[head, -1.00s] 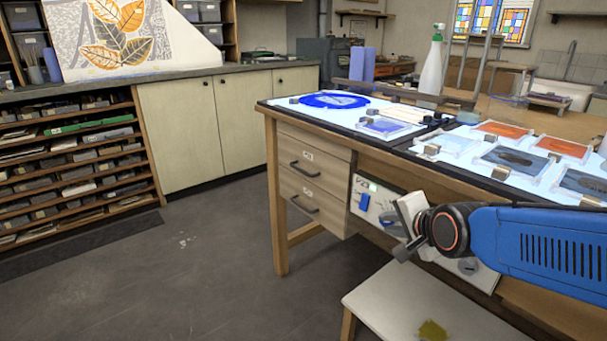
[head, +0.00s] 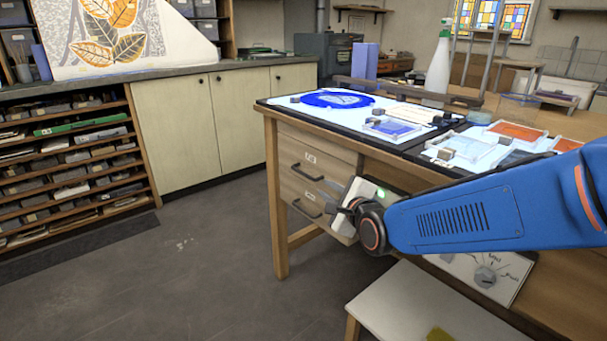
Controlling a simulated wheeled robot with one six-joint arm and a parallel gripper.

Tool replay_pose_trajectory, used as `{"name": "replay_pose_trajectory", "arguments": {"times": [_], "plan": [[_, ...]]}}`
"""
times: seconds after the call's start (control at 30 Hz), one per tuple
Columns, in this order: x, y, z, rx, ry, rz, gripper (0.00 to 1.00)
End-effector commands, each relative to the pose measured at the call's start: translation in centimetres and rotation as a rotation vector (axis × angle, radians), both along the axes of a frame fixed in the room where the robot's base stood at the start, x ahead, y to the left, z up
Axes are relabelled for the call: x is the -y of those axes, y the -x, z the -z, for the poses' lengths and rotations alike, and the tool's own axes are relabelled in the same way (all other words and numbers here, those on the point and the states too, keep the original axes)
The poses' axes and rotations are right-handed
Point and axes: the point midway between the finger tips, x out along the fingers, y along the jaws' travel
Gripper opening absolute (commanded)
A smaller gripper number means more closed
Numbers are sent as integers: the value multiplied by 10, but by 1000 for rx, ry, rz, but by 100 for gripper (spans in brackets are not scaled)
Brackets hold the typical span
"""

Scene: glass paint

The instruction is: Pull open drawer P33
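Two wooden drawers sit one above the other at the left end of the light-table desk. The upper drawer (head: 292,157) and lower drawer (head: 290,189) each have a dark bar handle and a small label too small to read, so I cannot tell which is P33.
The desk top (head: 266,108) carries glass panes and a spray bottle (head: 439,62). A white stool (head: 405,305) stands below my arm. The floor left of the desk is clear.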

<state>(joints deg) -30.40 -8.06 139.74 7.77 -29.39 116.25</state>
Motion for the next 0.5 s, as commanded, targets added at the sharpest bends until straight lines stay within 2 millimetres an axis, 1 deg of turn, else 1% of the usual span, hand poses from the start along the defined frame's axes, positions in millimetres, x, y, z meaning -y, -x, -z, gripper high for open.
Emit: {"name": "replay_pose_trajectory", "arguments": {"times": [0.17, 0.5], "plan": [[-6, -10, 3, -1, -4, 0, 17], [-25, -50, 13, -2, -2, 0, 17]]}}
